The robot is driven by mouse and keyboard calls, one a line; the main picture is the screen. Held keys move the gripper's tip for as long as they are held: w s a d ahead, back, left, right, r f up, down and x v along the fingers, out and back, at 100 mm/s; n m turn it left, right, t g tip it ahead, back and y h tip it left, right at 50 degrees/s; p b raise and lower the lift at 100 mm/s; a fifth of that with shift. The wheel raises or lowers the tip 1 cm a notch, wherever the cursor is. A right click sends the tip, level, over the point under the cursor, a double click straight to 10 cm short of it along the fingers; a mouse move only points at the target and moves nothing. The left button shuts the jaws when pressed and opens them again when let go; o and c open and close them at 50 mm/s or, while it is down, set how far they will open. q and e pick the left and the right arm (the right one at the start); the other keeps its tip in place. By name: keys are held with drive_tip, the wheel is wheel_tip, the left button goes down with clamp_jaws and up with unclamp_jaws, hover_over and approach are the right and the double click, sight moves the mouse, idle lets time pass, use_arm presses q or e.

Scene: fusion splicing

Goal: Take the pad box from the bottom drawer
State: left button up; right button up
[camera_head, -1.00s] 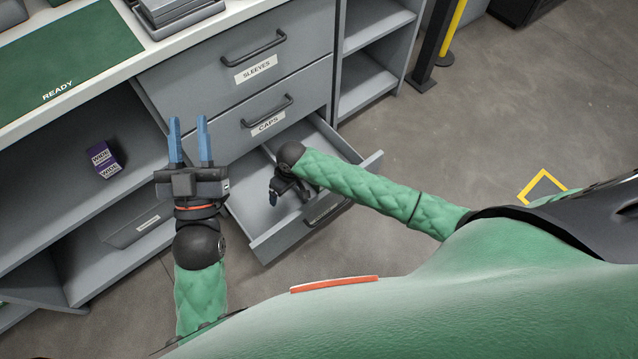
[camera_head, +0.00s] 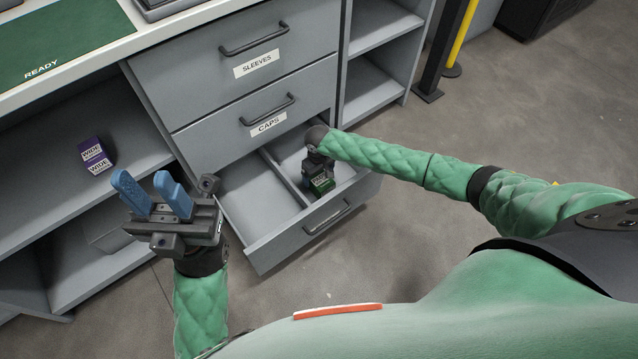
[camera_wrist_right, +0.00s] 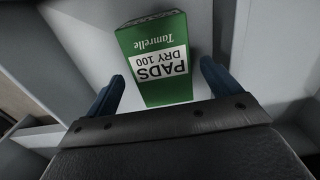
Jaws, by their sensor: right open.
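The bottom drawer (camera_head: 262,243) is pulled open below the drawer labelled CAPS. The green pad box (camera_head: 322,186) lies inside it, in the right compartment, partly hidden by my right gripper. In the right wrist view the pad box (camera_wrist_right: 158,62) reads "PADS DRY 100" and sits ahead of and between the fingertips. My right gripper (camera_wrist_right: 160,85) is open and empty, its two blue fingers on either side of the near end of the box, apart from it. My left gripper (camera_head: 148,185) is open and empty, raised in front of the shelf left of the drawers.
The SLEEVES drawer (camera_head: 200,62) and CAPS drawer (camera_head: 210,140) are shut. A divider (camera_head: 284,180) splits the open drawer. The left compartment looks empty.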

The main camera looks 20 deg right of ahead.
drive_tip(key=shift+s+f+b, duration=0.2)
drive_tip(key=shift+f+b, duration=0.75)
drive_tip(key=shift+f, duration=1.7)
drive_tip(key=c, duration=1.1)
